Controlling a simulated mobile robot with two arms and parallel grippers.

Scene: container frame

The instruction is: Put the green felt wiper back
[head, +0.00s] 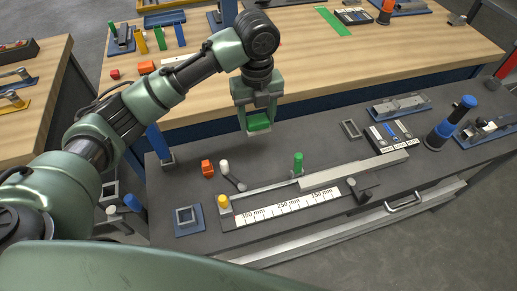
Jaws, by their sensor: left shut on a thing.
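My left gripper (257,112) points down above the back part of the grey workbench (310,150). It is shut on a flat green block, the green felt wiper (259,124), held between its fingers. The wiper appears to be above the bench top, clear of the objects there. Part of the wiper is hidden by the fingers. My right gripper is not in view.
A small empty grey frame (350,129) lies right of the gripper. A square holder (186,216) on a blue plate stands front left. An orange block (207,168) lies left.

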